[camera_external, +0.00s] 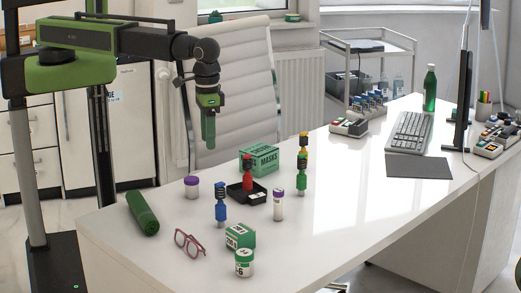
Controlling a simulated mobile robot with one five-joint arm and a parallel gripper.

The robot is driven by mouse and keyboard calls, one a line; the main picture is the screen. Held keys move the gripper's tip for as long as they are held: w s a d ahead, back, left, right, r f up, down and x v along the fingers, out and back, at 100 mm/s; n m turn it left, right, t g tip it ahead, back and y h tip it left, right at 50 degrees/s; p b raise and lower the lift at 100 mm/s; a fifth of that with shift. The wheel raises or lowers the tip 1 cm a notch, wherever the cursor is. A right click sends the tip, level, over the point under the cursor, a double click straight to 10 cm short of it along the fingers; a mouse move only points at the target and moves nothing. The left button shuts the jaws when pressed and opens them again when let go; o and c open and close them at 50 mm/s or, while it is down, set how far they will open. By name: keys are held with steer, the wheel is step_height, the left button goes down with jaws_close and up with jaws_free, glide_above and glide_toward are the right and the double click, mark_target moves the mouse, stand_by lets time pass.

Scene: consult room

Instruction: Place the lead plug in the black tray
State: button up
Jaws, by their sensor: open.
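The black tray (236,195) sits on the white desk, left of its middle. A red plug-like piece with a dark top (247,178) stands at the tray, seemingly inside it. A blue plug-like piece (221,212) stands left and in front of the tray. A green one with a yellow top (302,172) stands to its right. I cannot tell which is the lead plug. My gripper (208,138) is open, pointing down, and appears empty. It is high above the desk's far left side, apart from these things.
A masks box (262,158) stands behind the tray. A purple-capped jar (191,188), a purple-capped tube (278,206), a green roll (142,213), glasses (189,243), a green box (240,236) and a white jar (244,263) surround it.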

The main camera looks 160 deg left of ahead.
steer(key=s+d+m, duration=0.2)
steer(key=d+m, duration=0.3)
steer(key=d, duration=0.8)
steer(key=s+d+m, duration=0.3)
steer(key=d+m, duration=0.3)
steer(key=d, duration=0.6)
steer(key=s+d+m, duration=0.3)
steer(key=d+m, duration=0.2)
steer(key=d, duration=0.8)
steer(key=shift+d+m, duration=0.3)
steer(key=shift+m, duration=0.1)
steer(key=shift+w+f+b, duration=0.1)
steer(key=shift+f+b, duration=0.35)
steer(key=shift+b, duration=0.05)
